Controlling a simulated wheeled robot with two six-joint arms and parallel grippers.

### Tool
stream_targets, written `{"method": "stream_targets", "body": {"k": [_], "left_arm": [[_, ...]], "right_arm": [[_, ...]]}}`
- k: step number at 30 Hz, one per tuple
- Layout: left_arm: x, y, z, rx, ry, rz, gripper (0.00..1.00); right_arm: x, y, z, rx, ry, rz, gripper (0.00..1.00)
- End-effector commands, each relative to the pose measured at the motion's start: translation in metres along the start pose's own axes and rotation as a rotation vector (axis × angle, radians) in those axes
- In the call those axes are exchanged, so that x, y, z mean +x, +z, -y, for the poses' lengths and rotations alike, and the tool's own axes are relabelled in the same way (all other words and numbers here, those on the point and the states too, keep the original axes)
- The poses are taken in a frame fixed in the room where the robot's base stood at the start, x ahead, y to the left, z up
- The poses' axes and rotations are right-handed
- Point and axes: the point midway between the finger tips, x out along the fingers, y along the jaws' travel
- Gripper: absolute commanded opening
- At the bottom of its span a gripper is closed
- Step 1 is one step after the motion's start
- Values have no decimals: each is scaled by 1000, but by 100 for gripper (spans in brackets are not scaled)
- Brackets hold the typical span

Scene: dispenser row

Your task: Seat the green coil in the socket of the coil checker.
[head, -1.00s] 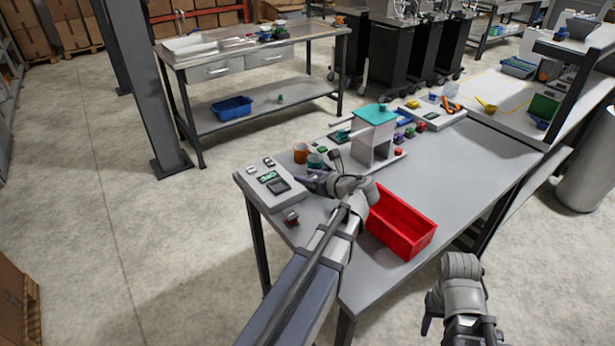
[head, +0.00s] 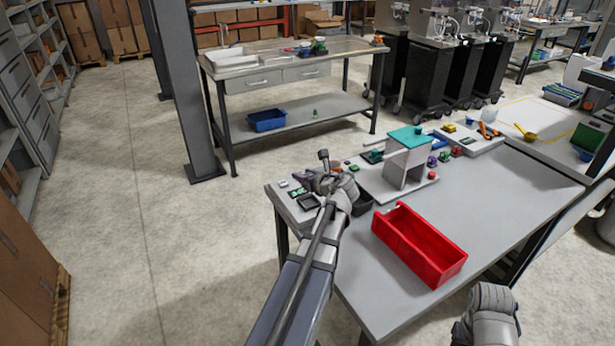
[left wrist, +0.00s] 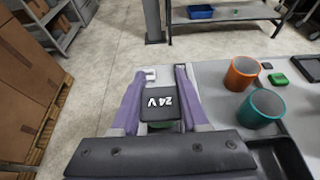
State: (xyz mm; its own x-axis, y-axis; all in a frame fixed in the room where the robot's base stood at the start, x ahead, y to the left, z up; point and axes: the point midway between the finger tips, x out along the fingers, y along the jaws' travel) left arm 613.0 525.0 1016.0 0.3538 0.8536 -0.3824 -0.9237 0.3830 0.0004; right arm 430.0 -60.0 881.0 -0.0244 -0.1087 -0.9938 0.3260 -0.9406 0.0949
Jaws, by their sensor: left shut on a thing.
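My left gripper (left wrist: 157,112) is shut on the green coil (left wrist: 160,108). The coil's black top reads "24 V", and a little green shows below it between the purple fingers. In the head view my left gripper (head: 318,181) is at the far right side of the coil checker (head: 281,203), a pale box at the table's left end with a dark square and a green patch on top. The gripper hides part of the checker there; I cannot tell its height above it. My right gripper (head: 487,318) is low at the bottom edge, its fingers not clearly seen.
An orange cup (left wrist: 242,74) and a teal cup (left wrist: 262,108) stand right of the held coil. A red bin (head: 420,245) is on the table, with a teal-topped stand (head: 408,140) behind it. A black tray (head: 363,203) lies beside my left arm. The table's right front is clear.

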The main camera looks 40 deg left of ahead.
Motion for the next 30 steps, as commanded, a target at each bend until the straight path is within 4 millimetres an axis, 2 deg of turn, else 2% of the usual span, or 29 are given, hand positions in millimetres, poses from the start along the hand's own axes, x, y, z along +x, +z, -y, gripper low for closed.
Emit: {"method": "stream_targets", "body": {"k": [19, 30], "left_arm": [[19, -46, 0, 0, 0, 0, 0], [21, -51, 0, 0, 0, 0, 0]], "right_arm": [[50, -3, 5, 0, 0, 0, 50], [55, -3, 5, 0, 0, 0, 50]]}}
